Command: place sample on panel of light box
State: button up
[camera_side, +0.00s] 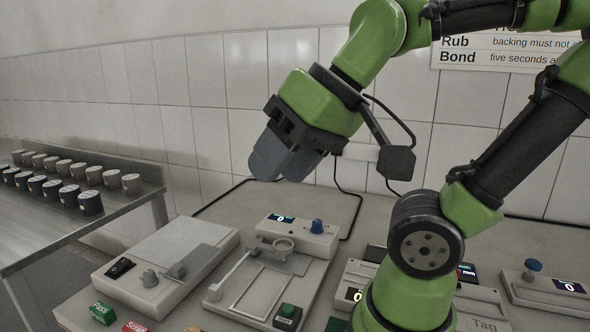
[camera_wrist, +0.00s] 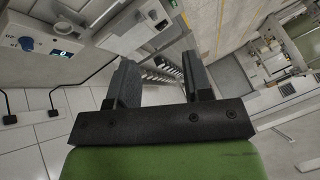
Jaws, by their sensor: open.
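My gripper (camera_side: 283,158) is high above the bench in the side view, tilted down to the left, with nothing seen in it. In the wrist view its two dark fingers (camera_wrist: 162,80) stand apart with an empty gap. A pale flat box (camera_side: 187,238) with a black rocker switch and a knob sits on the bench below and left of my gripper. It looks like the light box, and its flat top is the panel. A grey plate with a clip lies at its right front. I cannot make out the sample in either view.
A fixture with a ring and frame (camera_side: 262,285) stands right of the box, with a blue-knobbed display unit (camera_side: 298,237) behind it. Several dark jars (camera_side: 89,202) stand on a side table at left. A black cable loops behind.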

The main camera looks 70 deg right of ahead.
jog(key=shift+s+f, duration=0.5)
jog(key=shift+s, duration=0.25)
jog(key=shift+w+f, duration=0.1)
jog(key=shift+w, duration=0.1)
jog(key=c, duration=0.6)
jog(key=w+n+g, duration=0.1)
jog(key=n, duration=0.1)
jog(key=w+f+n+g+h, duration=0.1)
jog(key=n, duration=0.1)
jog(key=w+d+f+n+h, duration=0.1)
jog(key=w+n, duration=0.1)
jog(key=shift+f+g, duration=0.2)
jog(key=shift+g, duration=0.2)
grip_shut()
jog(key=n+t+h, duration=0.1)
jog(key=n+h, duration=0.6)
jog(key=n, duration=1.7)
send_near(177, 276)
jog(key=f, duration=0.4)
jog(key=shift+d+f, duration=0.3)
jog(key=shift+f, duration=0.1)
jog(key=shift+w+d+r, duration=0.1)
jog(key=shift+w+d, duration=0.75)
jog(key=shift+d, duration=0.15)
jog(key=shift+w+d+t, duration=0.3)
jog(key=shift+w+d, duration=0.1)
jog(key=shift+d, duration=0.05)
